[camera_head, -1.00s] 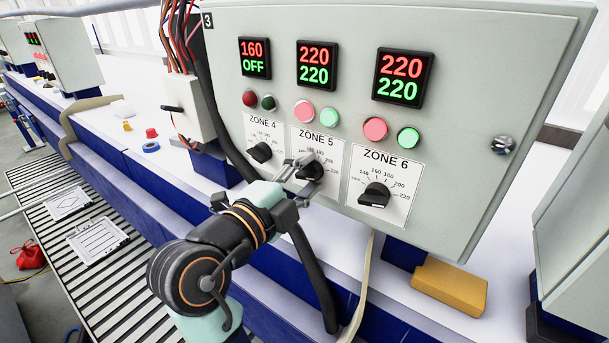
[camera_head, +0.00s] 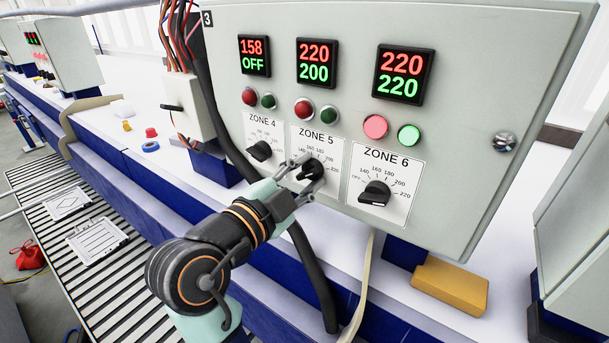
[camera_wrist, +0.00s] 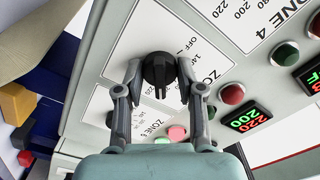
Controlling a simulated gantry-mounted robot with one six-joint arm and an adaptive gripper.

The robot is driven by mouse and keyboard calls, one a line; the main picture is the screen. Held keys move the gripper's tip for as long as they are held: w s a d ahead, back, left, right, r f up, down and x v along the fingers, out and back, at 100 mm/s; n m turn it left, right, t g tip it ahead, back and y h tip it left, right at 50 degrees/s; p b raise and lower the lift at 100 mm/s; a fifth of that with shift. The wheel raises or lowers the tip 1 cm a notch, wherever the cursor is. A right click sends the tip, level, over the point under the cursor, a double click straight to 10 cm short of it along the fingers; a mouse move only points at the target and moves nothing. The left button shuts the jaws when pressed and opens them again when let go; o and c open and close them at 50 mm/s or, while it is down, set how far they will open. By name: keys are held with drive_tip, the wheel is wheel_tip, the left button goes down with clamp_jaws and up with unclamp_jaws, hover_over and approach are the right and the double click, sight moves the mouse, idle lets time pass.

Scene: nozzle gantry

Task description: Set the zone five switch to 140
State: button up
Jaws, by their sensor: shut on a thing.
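The zone five switch is a black rotary knob (camera_head: 312,169) on a white dial plate marked ZONE 5, in the middle of the grey panel. My gripper (camera_head: 305,172) is at this knob, with one finger on each side, shut on it. The wrist view shows the knob (camera_wrist: 159,72) between my two fingers (camera_wrist: 158,80). The zone five display (camera_head: 317,64) reads 220 in red above 200 in green. The zone five red and green lamps (camera_head: 304,109) look dark. My fingers partly cover the dial, so I cannot read the pointer exactly.
The zone four knob (camera_head: 260,151) is close on the left and the zone six knob (camera_head: 375,194) close on the right. A thick black cable (camera_head: 315,280) hangs below the panel. A yellow block (camera_head: 449,286) lies at the lower right.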

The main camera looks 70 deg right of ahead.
drive_tip(key=n+p, duration=0.1)
drive_tip(key=n, duration=0.3)
drive_tip(key=shift+n, duration=0.4)
drive_tip(key=n+p, duration=0.2)
drive_tip(key=n, duration=0.3)
drive_tip(key=shift+r+p, duration=0.1)
drive_tip(key=shift+p, duration=0.25)
drive_tip(key=n+p, duration=0.3)
drive_tip(key=n, duration=0.2)
drive_tip(key=n+p, duration=0.4)
drive_tip(key=shift+n, duration=0.3)
drive_tip(key=o, duration=1.1)
drive_tip(key=shift+s, duration=0.1)
drive_tip(key=shift+o, duration=0.2)
